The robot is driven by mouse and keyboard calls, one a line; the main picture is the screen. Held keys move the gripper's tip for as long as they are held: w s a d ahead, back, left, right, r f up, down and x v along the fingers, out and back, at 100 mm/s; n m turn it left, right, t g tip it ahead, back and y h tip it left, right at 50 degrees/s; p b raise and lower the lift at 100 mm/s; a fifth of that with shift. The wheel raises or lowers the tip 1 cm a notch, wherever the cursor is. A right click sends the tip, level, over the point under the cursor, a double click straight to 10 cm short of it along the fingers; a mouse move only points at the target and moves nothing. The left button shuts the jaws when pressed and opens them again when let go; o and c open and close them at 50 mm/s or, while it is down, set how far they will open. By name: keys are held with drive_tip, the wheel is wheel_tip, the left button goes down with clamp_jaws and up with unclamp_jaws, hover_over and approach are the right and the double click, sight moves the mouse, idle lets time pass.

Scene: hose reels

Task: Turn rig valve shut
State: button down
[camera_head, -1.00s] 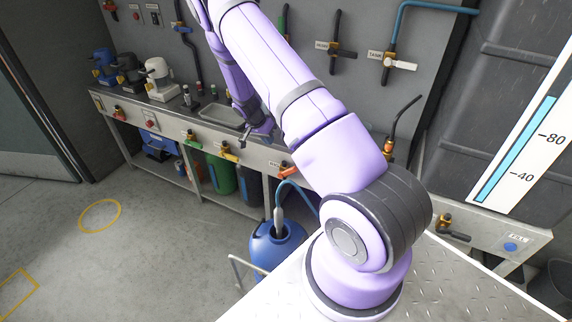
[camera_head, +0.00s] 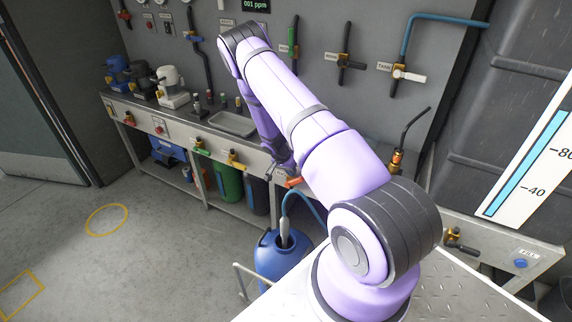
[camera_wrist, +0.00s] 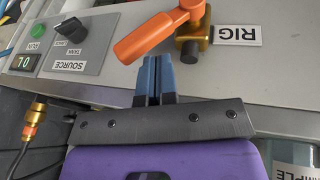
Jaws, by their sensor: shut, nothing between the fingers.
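The rig valve has an orange lever (camera_wrist: 160,32) on a brass body (camera_wrist: 195,40), beside an upside-down RIG label (camera_wrist: 237,36) in the wrist view. The lever slants, its free end down and left of the body. In the head view the orange lever (camera_head: 293,182) shows at the front panel of the bench. My gripper (camera_wrist: 155,62) has its blue fingers together and empty, with the tips close to the lever's free end. I cannot tell whether they touch. In the head view my gripper (camera_head: 284,168) is small and partly hidden by my arm.
A SOURCE panel with a black knob (camera_wrist: 73,30) and a green display lies left of the valve in the wrist view. Yellow-handled (camera_head: 236,162) and green-handled (camera_head: 201,147) valves line the bench front. A blue drum (camera_head: 280,258) with a hose stands below. The floor at left is clear.

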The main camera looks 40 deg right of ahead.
sight(300, 178)
drive_tip(key=shift+s+d+f, duration=0.15)
drive_tip(key=shift+s+f, duration=0.3)
drive_tip(key=shift+s, duration=0.15)
drive_tip(key=shift+s+d+f+t+y, duration=0.2)
drive_tip(key=shift+s+t, duration=0.15)
drive_tip(key=shift+t, duration=0.15)
drive_tip(key=shift+s+d+f+t+y, duration=0.1)
drive_tip(key=shift+s+f+t+y, duration=0.15)
drive_tip(key=shift+t, duration=0.25)
drive_tip(key=shift+s+d+f+m+t+y, duration=0.15)
drive_tip(key=shift+s+f+m+t, duration=0.05)
drive_tip(key=shift+s+t, duration=0.25)
drive_tip(key=shift+s+d+f+m+t+y, duration=0.1)
drive_tip(key=shift+s+f+m+t, duration=0.15)
drive_tip(key=shift+t, duration=0.2)
drive_tip(key=shift+s+d+f+t+y, duration=0.15)
drive_tip(key=shift+s+f+t+y, duration=0.1)
drive_tip(key=shift+s+f+t, duration=0.4)
drive_tip(key=shift+s+d+f+t+y, duration=0.15)
drive_tip(key=shift+s+f+t+y, duration=0.15)
drive_tip(key=shift+f+t, duration=0.5)
drive_tip(key=shift+s, duration=0.15)
